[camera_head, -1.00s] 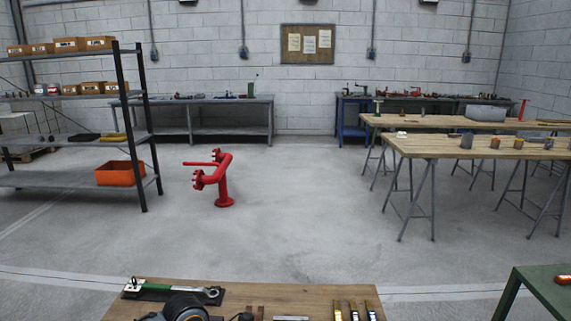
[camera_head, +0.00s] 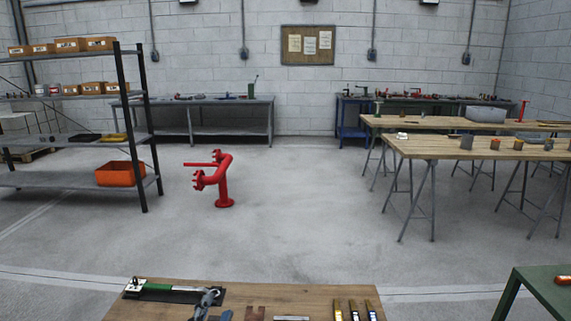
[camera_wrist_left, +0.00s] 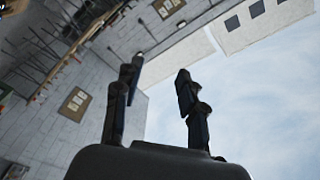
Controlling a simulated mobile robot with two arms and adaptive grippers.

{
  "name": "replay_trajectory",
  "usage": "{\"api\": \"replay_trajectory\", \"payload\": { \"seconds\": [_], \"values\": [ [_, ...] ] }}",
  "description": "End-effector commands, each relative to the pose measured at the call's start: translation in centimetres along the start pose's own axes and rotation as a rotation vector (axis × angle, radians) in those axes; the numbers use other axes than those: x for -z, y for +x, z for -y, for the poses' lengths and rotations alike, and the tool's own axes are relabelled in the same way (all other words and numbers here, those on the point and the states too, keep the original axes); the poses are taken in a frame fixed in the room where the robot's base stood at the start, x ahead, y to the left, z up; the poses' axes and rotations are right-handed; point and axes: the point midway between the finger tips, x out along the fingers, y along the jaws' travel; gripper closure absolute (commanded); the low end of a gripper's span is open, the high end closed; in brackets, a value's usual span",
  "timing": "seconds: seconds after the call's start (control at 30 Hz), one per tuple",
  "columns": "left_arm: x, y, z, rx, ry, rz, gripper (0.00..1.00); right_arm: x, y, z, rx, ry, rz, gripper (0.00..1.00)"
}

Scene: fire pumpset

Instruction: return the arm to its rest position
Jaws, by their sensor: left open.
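My left gripper (camera_head: 211,298) shows low in the head view, over the left part of the wooden bench top (camera_head: 290,292), beside a green-handled tool (camera_head: 155,287). In the left wrist view its two dark fingers (camera_wrist_left: 158,80) stand well apart with nothing between them. That view looks past them at a tilted grey block wall and a bright, pale area. How high the gripper is above the bench is hard to tell. My right gripper is in neither view.
Several upright slim items (camera_head: 353,310) and a brown block (camera_head: 255,313) are on the near bench. A green table (camera_head: 545,288) stands at lower right. A red pipe stand (camera_head: 224,187) is on the open floor, with shelving (camera_head: 142,130) to its left.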

Motion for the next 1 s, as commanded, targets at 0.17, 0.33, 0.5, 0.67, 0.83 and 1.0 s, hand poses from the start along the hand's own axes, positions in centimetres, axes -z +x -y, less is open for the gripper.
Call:
{"api": "replay_trajectory", "payload": {
  "seconds": [0.17,0.33,0.5,0.67,0.83,1.0],
  "values": [
    [-10.1,-7.1,-4.9,-0.193,-0.346,0.493,0.59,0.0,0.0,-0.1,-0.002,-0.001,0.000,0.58],
    [-14.0,-14.7,-9.2,-0.359,-0.542,0.814,0.59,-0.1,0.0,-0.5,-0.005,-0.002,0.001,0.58],
    [-15.0,-21.1,-12.0,-0.495,-0.659,1.034,0.59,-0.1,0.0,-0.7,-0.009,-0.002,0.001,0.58],
    [-14.7,-26.5,-13.6,-0.611,-0.737,1.200,0.59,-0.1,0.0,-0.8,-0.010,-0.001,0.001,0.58],
    [-16.8,-26.7,-16.8,-0.642,-0.744,1.242,0.59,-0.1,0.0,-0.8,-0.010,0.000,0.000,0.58],
    [-19.6,-26.4,-20.9,-0.655,-0.738,1.257,0.59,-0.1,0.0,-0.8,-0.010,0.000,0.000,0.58]
  ]
}}
